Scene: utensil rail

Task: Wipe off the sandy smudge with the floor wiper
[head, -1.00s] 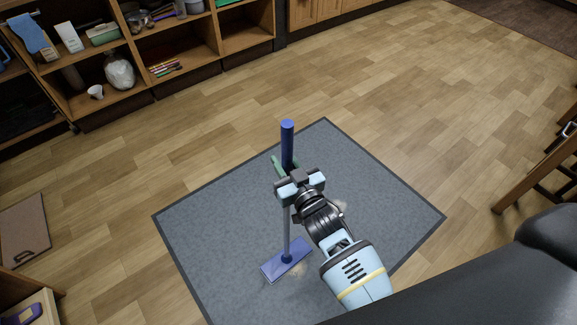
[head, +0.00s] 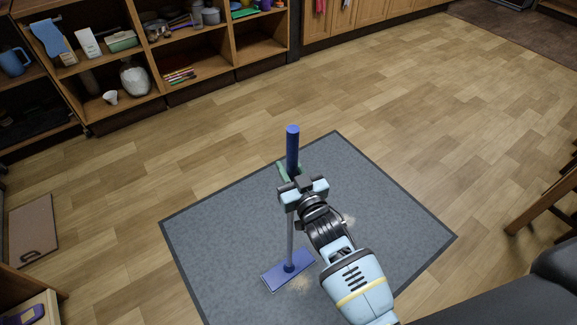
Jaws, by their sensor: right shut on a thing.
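The floor wiper stands nearly upright, with a blue grip (head: 293,148) on top, a thin grey pole and a flat blue head (head: 288,270) at floor level on the grey mat (head: 215,240). My right gripper (head: 298,184) is shut on the wiper's pole just below the blue grip. A sandy smudge (head: 300,284) shows on the mat at the right edge of the wiper head, partly covered by it. Another pale sandy patch (head: 348,219) shows beside my right wrist, partly hidden by it. My left gripper is not in view.
Open shelves (head: 180,75) with crockery and boxes stand at the back left. A wooden chair or table leg (head: 540,205) is at the right, near a dark seat (head: 510,290). A brown board (head: 32,230) lies at the left.

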